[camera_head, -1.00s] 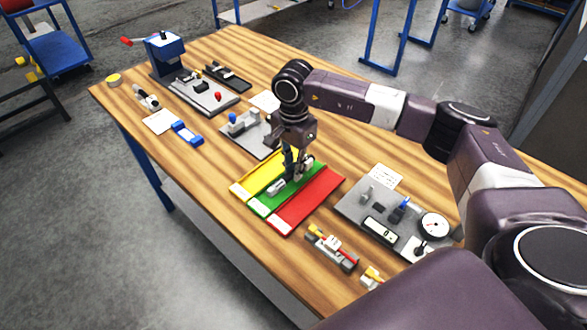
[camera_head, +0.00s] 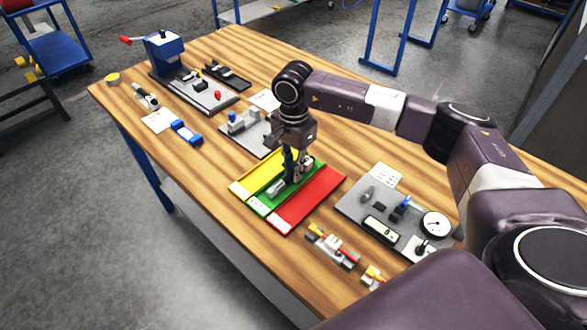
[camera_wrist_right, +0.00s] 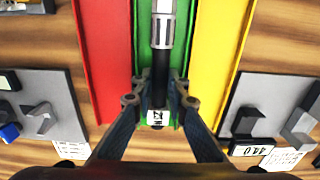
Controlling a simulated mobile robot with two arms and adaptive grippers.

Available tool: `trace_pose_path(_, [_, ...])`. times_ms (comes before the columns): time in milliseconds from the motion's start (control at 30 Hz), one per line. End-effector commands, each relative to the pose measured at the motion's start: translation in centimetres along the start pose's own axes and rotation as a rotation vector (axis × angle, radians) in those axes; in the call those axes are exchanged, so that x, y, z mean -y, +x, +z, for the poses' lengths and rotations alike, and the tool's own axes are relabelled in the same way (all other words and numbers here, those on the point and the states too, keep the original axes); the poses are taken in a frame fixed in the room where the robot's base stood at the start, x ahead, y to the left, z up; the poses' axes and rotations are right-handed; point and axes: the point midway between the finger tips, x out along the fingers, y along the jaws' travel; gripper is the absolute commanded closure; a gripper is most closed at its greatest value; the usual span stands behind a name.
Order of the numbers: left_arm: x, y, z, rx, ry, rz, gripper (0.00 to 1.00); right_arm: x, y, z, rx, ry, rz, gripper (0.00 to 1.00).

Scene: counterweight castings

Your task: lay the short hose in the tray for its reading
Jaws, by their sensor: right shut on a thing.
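Three strip trays lie side by side on the bench: yellow (camera_head: 250,184), green (camera_head: 258,208) and red (camera_head: 306,199). My right gripper (camera_head: 290,177) points down over the green tray. It is shut on the short hose, a black tube with a silver end fitting (camera_head: 276,188). In the right wrist view the black hose (camera_wrist_right: 160,72) runs lengthwise along the green tray (camera_wrist_right: 183,45) between my fingers (camera_wrist_right: 160,101), with a white tag at its near end. I cannot tell whether the hose touches the tray floor. My left gripper is out of view.
A grey plate with a dial gauge (camera_head: 435,224) stands right of the trays. A grey fixture (camera_head: 247,132) stands behind them, and a blue press (camera_head: 166,52) at the far left. Small clamp-like parts (camera_head: 333,247) sit near the front edge.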

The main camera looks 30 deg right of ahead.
Motion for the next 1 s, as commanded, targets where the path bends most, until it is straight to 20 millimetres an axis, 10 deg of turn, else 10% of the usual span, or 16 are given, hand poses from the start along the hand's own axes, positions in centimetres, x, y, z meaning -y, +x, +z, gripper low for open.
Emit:
trace_pose_path(200, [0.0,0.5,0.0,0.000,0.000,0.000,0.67,0.0,0.5,0.0,0.000,0.000,0.000,1.00])
trace_pose_path(233, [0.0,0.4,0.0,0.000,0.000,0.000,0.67,0.0,0.4,0.0,0.000,0.000,-0.001,0.84])
trace_pose_path(400, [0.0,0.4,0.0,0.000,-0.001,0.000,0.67,0.0,0.4,0.0,0.000,0.000,0.000,0.66])
trace_pose_path(1000, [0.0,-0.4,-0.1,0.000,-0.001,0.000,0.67,0.0,-1.1,0.0,-0.001,0.000,0.000,0.66])
